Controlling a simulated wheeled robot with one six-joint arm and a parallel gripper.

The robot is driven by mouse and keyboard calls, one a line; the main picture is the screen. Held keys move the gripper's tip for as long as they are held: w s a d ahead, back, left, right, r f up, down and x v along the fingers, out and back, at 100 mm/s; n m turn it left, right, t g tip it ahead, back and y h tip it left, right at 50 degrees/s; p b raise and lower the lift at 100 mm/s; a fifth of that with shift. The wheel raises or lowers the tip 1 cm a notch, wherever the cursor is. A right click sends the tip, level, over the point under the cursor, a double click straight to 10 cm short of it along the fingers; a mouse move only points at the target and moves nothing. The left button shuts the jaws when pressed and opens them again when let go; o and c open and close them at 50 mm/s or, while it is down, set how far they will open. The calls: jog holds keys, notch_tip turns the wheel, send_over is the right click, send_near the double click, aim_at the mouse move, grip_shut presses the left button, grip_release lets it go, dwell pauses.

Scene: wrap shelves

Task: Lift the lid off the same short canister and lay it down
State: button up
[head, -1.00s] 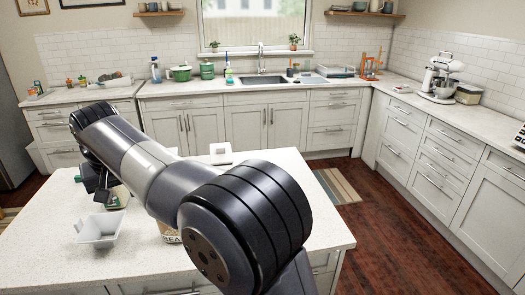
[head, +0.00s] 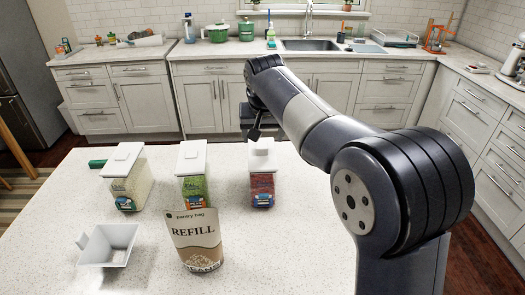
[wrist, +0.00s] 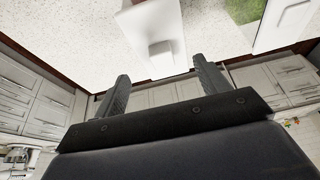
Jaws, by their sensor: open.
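Three clear canisters with white knobbed lids stand in a row on the island: one with pale grains (head: 131,187), one with green contents (head: 193,188) and one with red contents (head: 262,186). I cannot tell for sure which is the short one. My gripper (wrist: 160,66) is open and empty, close to the red canister. In the wrist view that canister's white lid (wrist: 148,18) and its knob (wrist: 161,52) appear between and just beyond the fingertips. The lid is on. The green canister's lid (wrist: 280,27) shows at upper right.
A REFILL pantry bag (head: 197,240) stands in front of the green canister. A white funnel-like scoop or tray (head: 108,246) lies at left front. A green object (head: 97,163) lies beside the pale-grain canister. The island top (head: 310,250) at right front is clear.

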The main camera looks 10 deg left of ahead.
aim_at(262, 145)
jog(key=shift+o, duration=0.8)
jog(key=shift+x, duration=0.8)
jog(key=o, duration=0.4)
jog(key=shift+w+a+f, duration=0.1)
jog(key=shift+w+f, duration=0.4)
jog(key=shift+f, duration=0.15)
jog(key=shift+o, duration=0.3)
jog(key=x, duration=0.2)
jog(key=p+x, duration=0.1)
jog(key=x, duration=0.1)
jog(key=shift+w+a, duration=0.15)
jog(key=shift+w, duration=0.2)
jog(key=c, duration=1.1)
